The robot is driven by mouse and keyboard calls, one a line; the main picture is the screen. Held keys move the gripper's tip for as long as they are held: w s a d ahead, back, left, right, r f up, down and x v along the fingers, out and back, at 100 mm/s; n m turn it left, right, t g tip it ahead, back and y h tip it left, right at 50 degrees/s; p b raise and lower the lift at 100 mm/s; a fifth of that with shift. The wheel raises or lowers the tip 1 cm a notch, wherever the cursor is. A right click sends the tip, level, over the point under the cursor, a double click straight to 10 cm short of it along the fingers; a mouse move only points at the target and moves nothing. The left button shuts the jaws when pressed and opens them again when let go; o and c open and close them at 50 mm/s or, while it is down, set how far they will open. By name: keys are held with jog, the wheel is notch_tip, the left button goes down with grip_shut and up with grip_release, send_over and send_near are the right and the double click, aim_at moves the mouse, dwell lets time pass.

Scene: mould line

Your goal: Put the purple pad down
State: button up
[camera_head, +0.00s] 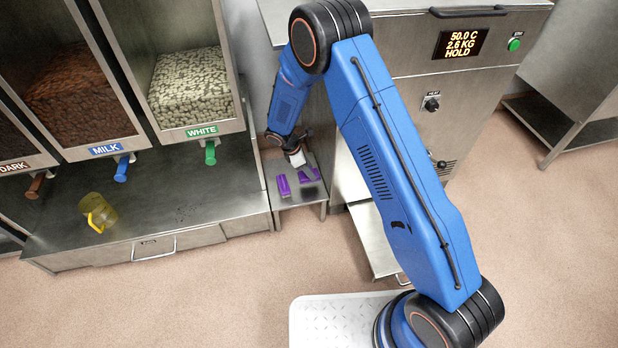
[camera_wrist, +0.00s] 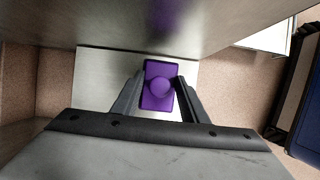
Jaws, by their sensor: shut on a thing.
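The purple pad (camera_wrist: 148,98) shows in the wrist view as a rectangle with a round knob, between the two fingers of my gripper (camera_wrist: 158,90). In the head view, my gripper (camera_head: 303,170) points down over a small steel shelf (camera_head: 288,203), shut on the pad (camera_head: 315,174); a finger partly covers the pad. A dark shadow lies on the shelf just in front of it. I cannot tell whether the pad touches the shelf. A second purple patch (camera_head: 284,186) shows left of my gripper; whether it is another pad or a reflection is unclear.
A steel counter (camera_head: 195,196) with chip hoppers (camera_head: 190,87) stands left of the shelf, bearing a yellow jug (camera_head: 99,211). A steel machine (camera_head: 450,90) with a lit display stands close on the right. The shelf sits in the narrow gap between them.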

jog(key=shift+f, duration=2.45)
jog(key=shift+f, duration=0.15)
jog(key=o, duration=1.4)
jog(key=v, duration=1.2)
